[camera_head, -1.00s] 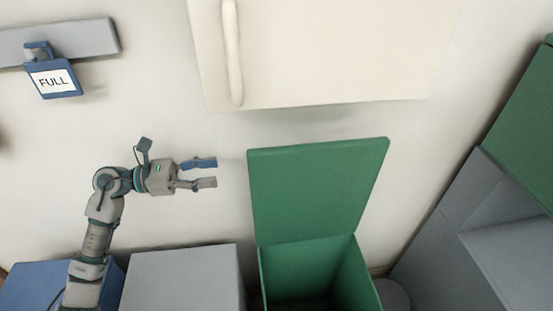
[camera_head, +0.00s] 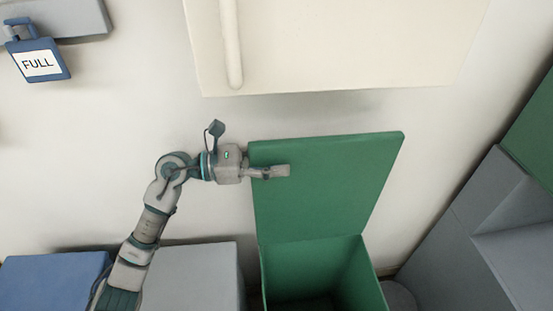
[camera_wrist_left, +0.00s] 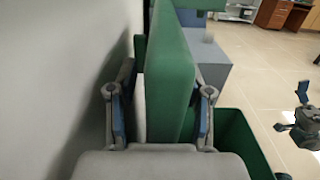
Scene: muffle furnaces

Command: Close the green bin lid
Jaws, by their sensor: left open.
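The green bin (camera_head: 312,284) stands low against the wall with its mouth open. Its green lid (camera_head: 335,190) is raised upright above the back of the bin. My left gripper (camera_head: 278,172) is at the lid's left edge with its jaws open. One finger shows in front of the lid and the other is hidden in the head view. In the left wrist view, the lid (camera_wrist_left: 172,75) stands between the two spread fingers of the left gripper (camera_wrist_left: 160,115). What looks like my right gripper (camera_wrist_left: 300,122) shows at the right edge there; its jaws are unclear.
A white cabinet with a handle (camera_head: 231,45) hangs above the lid. A grey bin (camera_head: 192,275) and a blue bin (camera_head: 55,280) stand to the left. Grey boxes (camera_head: 505,215) stand at the right. A blue tag reading FULL (camera_head: 38,64) hangs at upper left.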

